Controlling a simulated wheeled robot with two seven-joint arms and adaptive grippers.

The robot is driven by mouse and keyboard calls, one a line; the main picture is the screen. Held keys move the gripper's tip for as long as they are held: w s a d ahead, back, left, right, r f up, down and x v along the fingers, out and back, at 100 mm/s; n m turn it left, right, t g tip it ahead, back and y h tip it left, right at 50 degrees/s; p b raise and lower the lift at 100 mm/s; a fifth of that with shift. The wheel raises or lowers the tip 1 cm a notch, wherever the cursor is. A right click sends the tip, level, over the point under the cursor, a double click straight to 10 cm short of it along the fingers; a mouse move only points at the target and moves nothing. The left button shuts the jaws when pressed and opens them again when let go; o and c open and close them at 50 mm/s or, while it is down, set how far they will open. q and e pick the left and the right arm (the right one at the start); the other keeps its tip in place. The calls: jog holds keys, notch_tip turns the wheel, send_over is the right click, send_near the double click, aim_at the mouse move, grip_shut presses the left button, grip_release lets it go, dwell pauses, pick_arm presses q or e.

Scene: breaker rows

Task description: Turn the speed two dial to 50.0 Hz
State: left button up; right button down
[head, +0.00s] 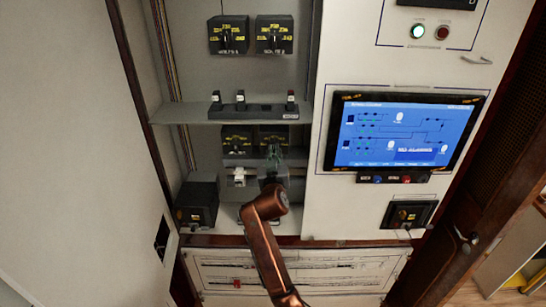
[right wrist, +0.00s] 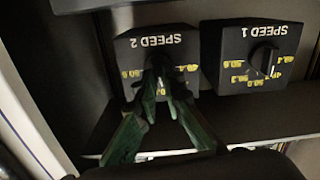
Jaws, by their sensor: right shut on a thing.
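The speed two dial is a black box labelled SPEED 2 (right wrist: 140,45) with yellow scale marks, upside down in the right wrist view. In the head view it is the right box (head: 275,131) of the lower pair, partly hidden behind my gripper. My right gripper (right wrist: 160,85), with dark green fingers, is shut on its knob. It also shows in the head view (head: 272,163) at the end of the copper arm. The fingers cover most of the knob and part of the scale, so I cannot read its setting. My left gripper is not in view.
The SPEED 1 dial (right wrist: 251,57) stands close beside, its knob free. A grey shelf (head: 175,113) with small switches runs above the lower dials. A white switch (head: 239,177) sits left of my gripper. A blue screen (head: 405,133) is on the right panel.

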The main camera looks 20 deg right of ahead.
jog(key=shift+f+m+b, duration=0.15)
jog(key=shift+m+b, duration=0.3)
jog(key=shift+m, duration=0.35)
jog(key=c, duration=2)
grip_release()
jog(key=shift+c, duration=0.2)
